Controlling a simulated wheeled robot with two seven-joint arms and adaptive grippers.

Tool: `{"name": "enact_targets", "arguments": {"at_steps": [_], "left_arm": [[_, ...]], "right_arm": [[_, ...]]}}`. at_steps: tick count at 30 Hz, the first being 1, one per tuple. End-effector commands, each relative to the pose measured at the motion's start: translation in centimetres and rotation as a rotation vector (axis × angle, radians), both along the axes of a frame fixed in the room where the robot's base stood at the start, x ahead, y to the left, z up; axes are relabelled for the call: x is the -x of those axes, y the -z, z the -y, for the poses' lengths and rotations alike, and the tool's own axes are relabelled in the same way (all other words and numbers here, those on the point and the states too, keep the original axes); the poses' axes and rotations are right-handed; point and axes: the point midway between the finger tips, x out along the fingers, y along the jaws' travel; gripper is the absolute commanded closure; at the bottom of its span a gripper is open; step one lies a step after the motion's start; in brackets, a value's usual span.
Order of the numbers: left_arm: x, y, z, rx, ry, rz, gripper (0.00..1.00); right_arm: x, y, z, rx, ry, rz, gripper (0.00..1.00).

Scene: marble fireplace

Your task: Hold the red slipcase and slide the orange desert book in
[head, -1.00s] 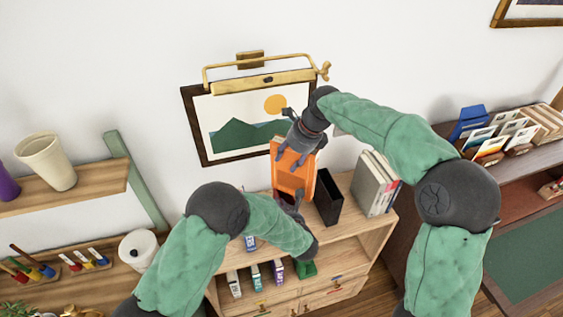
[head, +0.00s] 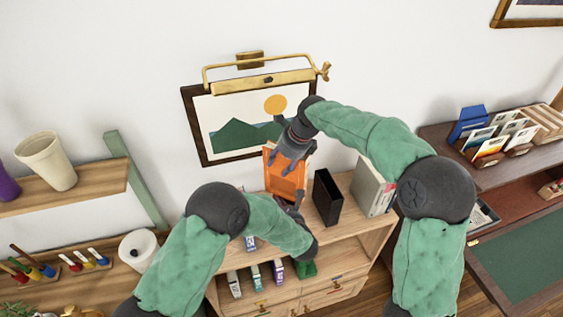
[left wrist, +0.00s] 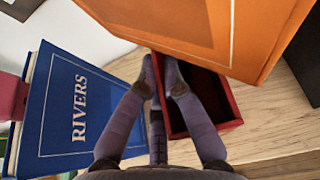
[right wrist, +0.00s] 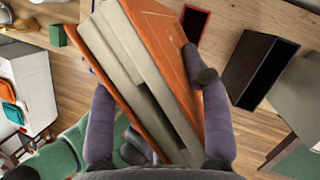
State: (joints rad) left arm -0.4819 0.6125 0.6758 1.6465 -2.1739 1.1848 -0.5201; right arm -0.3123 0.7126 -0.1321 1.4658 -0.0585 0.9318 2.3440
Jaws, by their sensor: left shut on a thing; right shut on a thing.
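The orange book (head: 286,184) is held by my right gripper (head: 287,158) above the shelf top. In the right wrist view the orange book (right wrist: 165,50) lies between the two fingers, its pale page edges towards the camera. My left gripper (left wrist: 160,75) is shut on a wall of the red slipcase (left wrist: 228,112), which stands on the wooden top with its dark opening upward. In the left wrist view the orange book (left wrist: 240,35) hangs over the slipcase and hides part of it. The red slipcase also shows in the right wrist view (right wrist: 203,15). The book appears outside the slipcase.
A blue book marked RIVERS (left wrist: 60,110) stands left of the slipcase. A black open case (head: 327,197) stands close on its right, with grey books (head: 372,187) beyond. A framed picture (head: 225,125) with a brass lamp (head: 265,82) hangs on the wall behind.

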Motion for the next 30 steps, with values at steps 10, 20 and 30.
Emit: {"name": "enact_targets", "arguments": {"at_steps": [10,20,30], "left_arm": [[0.0,0.0,0.0,-0.001,0.000,-0.001,1.00],[0.0,0.0,0.0,-0.001,0.000,-0.001,1.00],[0.0,0.0,0.0,0.000,0.000,0.000,1.00]], "right_arm": [[0.0,0.2,0.0,0.000,0.000,0.000,0.29],[0.0,-0.3,0.2,-0.001,0.001,0.003,0.29],[1.3,-5.2,2.0,-0.001,0.001,0.003,0.29]]}}
